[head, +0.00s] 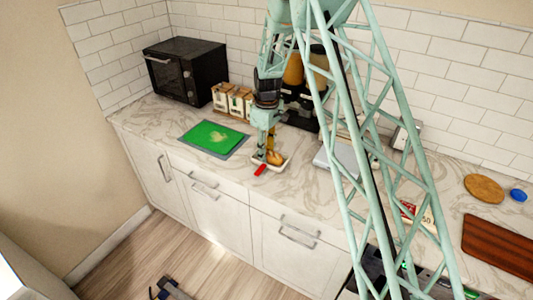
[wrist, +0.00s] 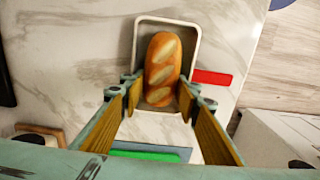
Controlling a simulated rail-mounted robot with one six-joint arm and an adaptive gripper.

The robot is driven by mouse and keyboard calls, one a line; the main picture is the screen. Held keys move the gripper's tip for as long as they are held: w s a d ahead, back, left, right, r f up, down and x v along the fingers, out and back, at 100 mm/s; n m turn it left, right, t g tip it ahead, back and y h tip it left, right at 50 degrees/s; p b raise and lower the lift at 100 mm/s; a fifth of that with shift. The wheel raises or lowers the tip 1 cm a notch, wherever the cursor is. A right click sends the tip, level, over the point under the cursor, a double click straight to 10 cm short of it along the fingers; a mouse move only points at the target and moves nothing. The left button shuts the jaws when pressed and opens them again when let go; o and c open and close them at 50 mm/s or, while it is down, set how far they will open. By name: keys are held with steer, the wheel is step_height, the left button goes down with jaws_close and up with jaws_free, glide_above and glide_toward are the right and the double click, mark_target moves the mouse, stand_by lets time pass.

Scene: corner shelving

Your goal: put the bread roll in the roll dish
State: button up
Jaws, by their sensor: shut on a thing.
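The bread roll (wrist: 162,60) is golden brown with pale slashes and lies lengthwise within the outline of the white roll dish (wrist: 138,43) in the wrist view. My gripper (wrist: 160,92) is shut on the near end of the roll, one finger on each side. In the head view the roll (head: 275,158) shows at the tip of my downward-pointing gripper (head: 267,156), at the dish (head: 286,167) near the counter's front edge. I cannot tell whether the roll's underside touches the dish floor.
A red strip (wrist: 212,78) lies right beside the dish. A green board (head: 212,137) on a grey mat is to the left. A black oven (head: 186,70) and several cartons (head: 232,100) stand behind. A grey flat device (head: 335,155) is to the right.

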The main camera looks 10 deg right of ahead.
steer(key=shift+s+f+b, duration=0.3)
steer(key=shift+f+b, duration=0.05)
steer(key=shift+f, duration=0.3)
steer(key=shift+s+f, duration=0.15)
steer(key=shift+f, duration=0.1)
steer(key=o, duration=1)
steer(key=shift+f, duration=0.15)
steer(key=shift+c, duration=1.1)
